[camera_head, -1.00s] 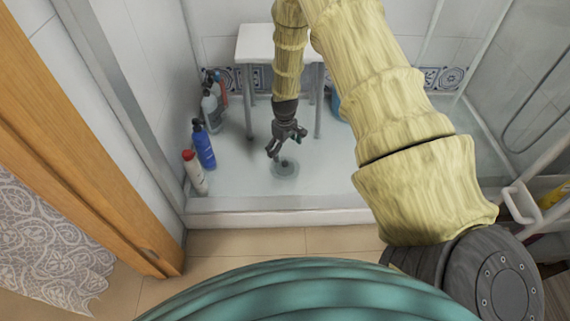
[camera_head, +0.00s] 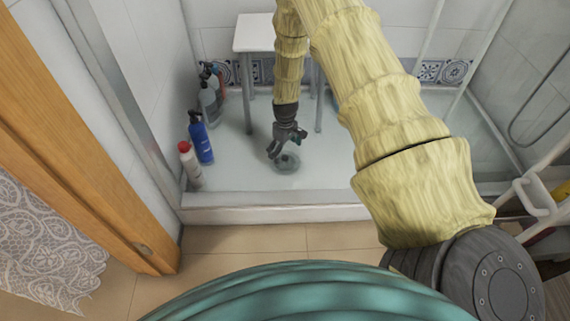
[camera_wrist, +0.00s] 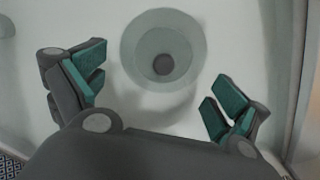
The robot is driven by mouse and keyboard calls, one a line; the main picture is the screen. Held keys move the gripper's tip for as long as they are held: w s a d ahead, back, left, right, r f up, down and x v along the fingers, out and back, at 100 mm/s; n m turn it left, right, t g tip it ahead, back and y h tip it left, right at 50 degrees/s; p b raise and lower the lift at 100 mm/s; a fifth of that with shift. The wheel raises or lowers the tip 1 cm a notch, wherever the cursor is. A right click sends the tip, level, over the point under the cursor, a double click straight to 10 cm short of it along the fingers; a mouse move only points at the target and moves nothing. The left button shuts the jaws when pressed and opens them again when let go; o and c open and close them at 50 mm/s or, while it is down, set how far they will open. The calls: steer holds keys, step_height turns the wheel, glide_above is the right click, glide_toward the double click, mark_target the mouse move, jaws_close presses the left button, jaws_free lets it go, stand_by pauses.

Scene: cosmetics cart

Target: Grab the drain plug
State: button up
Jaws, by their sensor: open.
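The drain plug (camera_wrist: 163,64) is a small dark grey disc in the middle of a round grey-green drain recess (camera_wrist: 138,42) in the white shower floor. In the head view the drain (camera_head: 286,168) lies just below my gripper (camera_head: 281,153), which partly overlaps it; the plug cannot be made out clearly there. In the wrist view my gripper (camera_wrist: 152,92) is open and empty, its teal-padded fingers spread wide. The plug shows between and beyond the fingertips, apart from them.
A white stool (camera_head: 254,33) stands behind my gripper. A blue bottle (camera_head: 201,140), a white bottle with a red cap (camera_head: 190,167) and other bottles line the left wall. A raised shower edge (camera_head: 270,207) runs across the front. The floor around the drain is clear.

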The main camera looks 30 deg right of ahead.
mark_target(285, 157)
steer(key=f+b, duration=0.2)
steer(key=f, duration=0.1)
steer(key=shift+s+a+f, duration=0.2)
steer(key=shift+f+b, duration=0.45)
steer(key=shift+f, duration=0.2)
steer(key=shift+r, duration=0.1)
steer(key=c, duration=1.9)
steer(key=shift+c, duration=1.1)
steer(key=shift+s+d, duration=0.1)
steer(key=shift+c, duration=0.2)
